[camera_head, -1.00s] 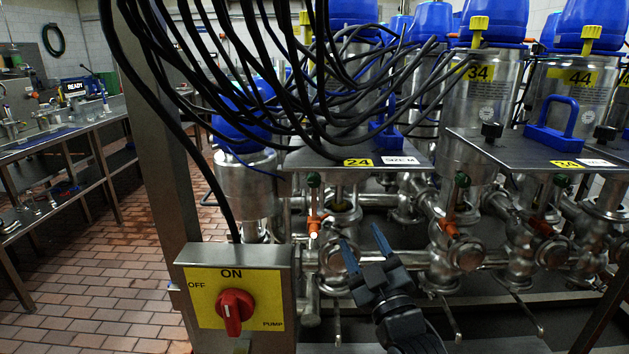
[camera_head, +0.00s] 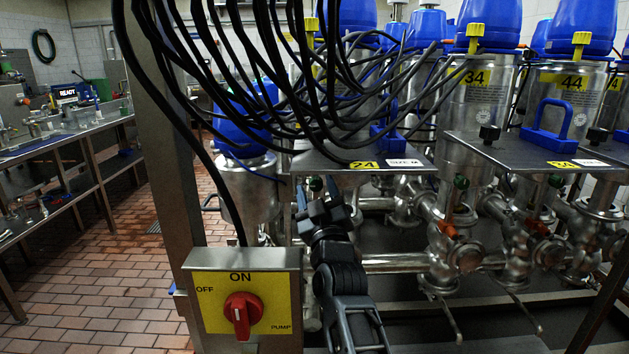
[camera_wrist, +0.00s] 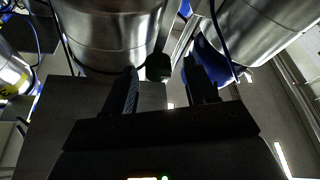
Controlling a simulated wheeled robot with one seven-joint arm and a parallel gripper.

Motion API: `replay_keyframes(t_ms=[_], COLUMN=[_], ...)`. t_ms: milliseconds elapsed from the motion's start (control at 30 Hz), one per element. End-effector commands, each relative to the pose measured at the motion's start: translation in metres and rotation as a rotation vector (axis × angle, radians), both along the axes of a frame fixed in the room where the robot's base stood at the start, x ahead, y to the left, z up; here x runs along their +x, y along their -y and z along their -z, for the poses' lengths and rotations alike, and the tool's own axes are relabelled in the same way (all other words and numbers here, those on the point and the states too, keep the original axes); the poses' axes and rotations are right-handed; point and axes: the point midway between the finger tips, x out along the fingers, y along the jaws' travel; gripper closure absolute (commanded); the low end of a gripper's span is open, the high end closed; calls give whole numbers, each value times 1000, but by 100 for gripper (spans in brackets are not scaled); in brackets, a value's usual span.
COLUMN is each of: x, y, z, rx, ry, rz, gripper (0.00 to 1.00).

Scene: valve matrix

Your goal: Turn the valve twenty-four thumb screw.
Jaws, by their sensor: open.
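The yellow 24 label (camera_head: 364,165) is on the front edge of a grey metal plate (camera_head: 335,156) at the centre of the head view. I cannot make out the thumb screw clearly in the head view, where cables cover much of the plate. In the wrist view a dark knob (camera_wrist: 158,67) appears between the fingertips, with a gap on each side. My gripper (camera_head: 317,193) is open, pointing up, in front of and below the plate's left part. Its two fingers also show in the wrist view (camera_wrist: 160,75).
Black cables (camera_head: 290,90) hang over the plate. A pump switch box (camera_head: 243,300) with a red knob stands left of my arm. Plate 34 (camera_head: 510,150) lies to the right, above pipes with an orange fitting (camera_head: 446,229). The tiled floor at left is open.

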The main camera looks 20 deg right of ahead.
Motion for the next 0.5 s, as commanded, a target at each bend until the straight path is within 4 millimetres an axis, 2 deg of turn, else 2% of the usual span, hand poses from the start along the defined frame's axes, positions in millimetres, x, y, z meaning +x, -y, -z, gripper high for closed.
replay_keyframes(t_ms=[200, 500], x=[23, 32], y=[4, 6], z=[-9, -12], rx=[1, -2], ry=[0, 0], rz=[1, 1], gripper=[43, 43])
